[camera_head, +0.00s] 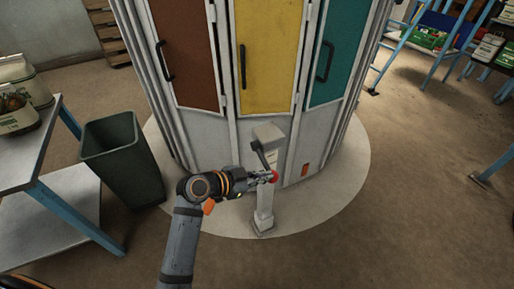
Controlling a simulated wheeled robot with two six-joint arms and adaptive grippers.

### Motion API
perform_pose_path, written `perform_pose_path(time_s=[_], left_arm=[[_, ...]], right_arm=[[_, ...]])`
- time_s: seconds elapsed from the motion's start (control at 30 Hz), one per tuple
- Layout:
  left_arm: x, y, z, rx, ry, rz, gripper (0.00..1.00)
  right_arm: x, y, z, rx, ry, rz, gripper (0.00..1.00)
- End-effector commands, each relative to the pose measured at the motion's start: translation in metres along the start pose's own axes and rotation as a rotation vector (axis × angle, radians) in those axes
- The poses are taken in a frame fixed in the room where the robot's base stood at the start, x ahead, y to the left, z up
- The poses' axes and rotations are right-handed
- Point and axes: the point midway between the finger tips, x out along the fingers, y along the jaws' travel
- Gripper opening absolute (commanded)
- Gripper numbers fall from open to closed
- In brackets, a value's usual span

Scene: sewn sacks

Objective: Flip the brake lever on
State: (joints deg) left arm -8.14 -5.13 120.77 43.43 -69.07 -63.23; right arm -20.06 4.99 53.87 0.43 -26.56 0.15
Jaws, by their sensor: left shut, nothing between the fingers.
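The brake lever (262,157) is a dark arm on the side of a light grey post (265,207) that stands in front of the carousel cabinet. My left gripper (262,178) comes in from the lower left and is shut and empty. The gripper covers part of the post. My right gripper is not in view.
The cabinet has brown (186,52), yellow (268,55) and teal (333,52) doors and stands on a round pale base (335,180). A dark green bin (122,160) and a blue-legged table (45,150) are at left.

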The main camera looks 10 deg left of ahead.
Motion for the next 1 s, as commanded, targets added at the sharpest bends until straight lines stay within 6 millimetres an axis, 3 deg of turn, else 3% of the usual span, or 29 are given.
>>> perform_pose_path(time_s=[0.3,1.0], left_arm=[[0.008,0.002,0.016,-0.005,0.001,0.002,0.00],[0.010,0.003,0.022,-0.007,-0.005,0.006,0.00]], right_arm=[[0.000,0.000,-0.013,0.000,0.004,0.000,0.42],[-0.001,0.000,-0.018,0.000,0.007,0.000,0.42]])
